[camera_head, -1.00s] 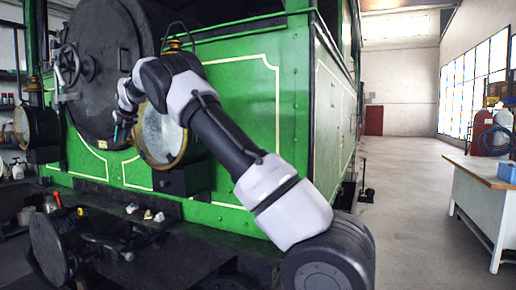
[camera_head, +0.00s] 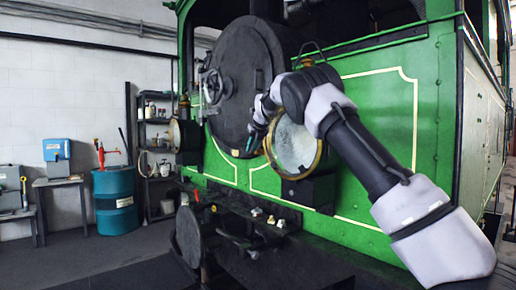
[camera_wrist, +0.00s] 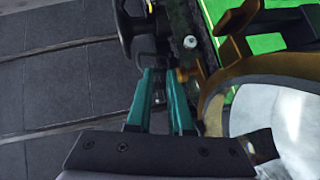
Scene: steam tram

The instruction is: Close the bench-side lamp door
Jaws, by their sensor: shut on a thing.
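The right-hand lamp has a round glazed door with a brass rim (camera_head: 293,147), on a dark mount (camera_head: 318,188) at the green tram's front. My gripper (camera_head: 252,142) is at the left edge of this door. In the wrist view, the teal fingers (camera_wrist: 168,82) are nearly together beside the brass rim (camera_wrist: 218,82), and the pale glass (camera_wrist: 288,118) lies to their right. The fingers are shut on a small part at the door's edge, mostly hidden between them. I cannot tell how far the door stands from the lamp body.
The dark round smokebox door (camera_head: 238,85) is just behind my gripper. A second lamp (camera_head: 180,135) is at the tram's left side. A buffer (camera_head: 188,237) and a dark front beam are below. A blue drum (camera_head: 115,200) and a small bench (camera_head: 58,182) stand left, with open floor before them.

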